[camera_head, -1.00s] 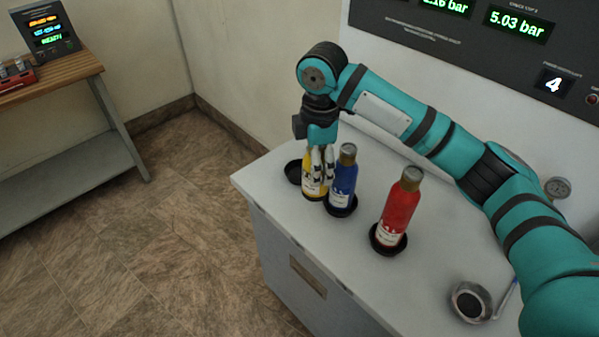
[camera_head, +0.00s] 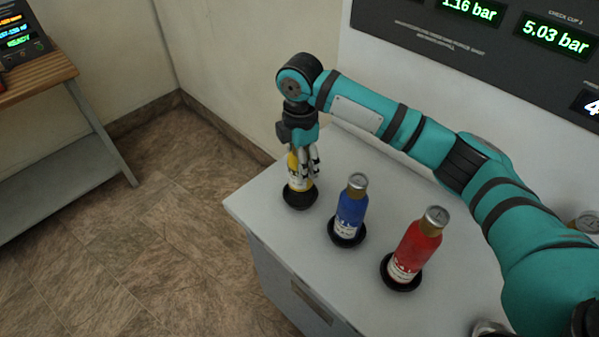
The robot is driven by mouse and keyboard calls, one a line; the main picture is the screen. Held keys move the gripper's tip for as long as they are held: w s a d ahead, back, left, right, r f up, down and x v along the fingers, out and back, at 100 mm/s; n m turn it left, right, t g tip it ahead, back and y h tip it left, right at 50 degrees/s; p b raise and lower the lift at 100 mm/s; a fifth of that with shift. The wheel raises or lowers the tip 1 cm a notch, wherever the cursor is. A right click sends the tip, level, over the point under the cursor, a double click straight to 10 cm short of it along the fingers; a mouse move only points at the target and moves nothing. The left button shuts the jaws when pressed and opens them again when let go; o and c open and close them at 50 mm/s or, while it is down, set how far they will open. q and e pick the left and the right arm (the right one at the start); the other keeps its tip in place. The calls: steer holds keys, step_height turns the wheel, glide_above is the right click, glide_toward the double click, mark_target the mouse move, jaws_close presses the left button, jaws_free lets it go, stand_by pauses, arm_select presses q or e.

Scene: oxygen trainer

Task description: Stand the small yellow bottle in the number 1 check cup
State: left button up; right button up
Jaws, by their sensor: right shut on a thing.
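The small yellow bottle (camera_head: 296,183) is upright over the leftmost black cup (camera_head: 300,202), its base at the cup. I cannot tell whether it rests on the cup's floor or hangs just above it. My right gripper (camera_head: 309,172) comes down from above and is shut on the yellow bottle, hiding its upper part. No number on the cup is readable. My left gripper is out of view.
A blue bottle (camera_head: 351,208) and a red bottle (camera_head: 416,244) stand in black cups to the right on the white bench (camera_head: 285,236). A panel with pressure displays (camera_head: 480,28) is behind. A wooden-topped table (camera_head: 45,78) is at left.

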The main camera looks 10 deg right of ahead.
steer(key=shift+f, duration=0.65)
step_height(320, 180, down, 3)
steer(key=shift+w+f+p, duration=0.15)
steer(key=shift+p, duration=0.2)
steer(key=shift+f, duration=0.1)
steer(key=o, duration=1.5)
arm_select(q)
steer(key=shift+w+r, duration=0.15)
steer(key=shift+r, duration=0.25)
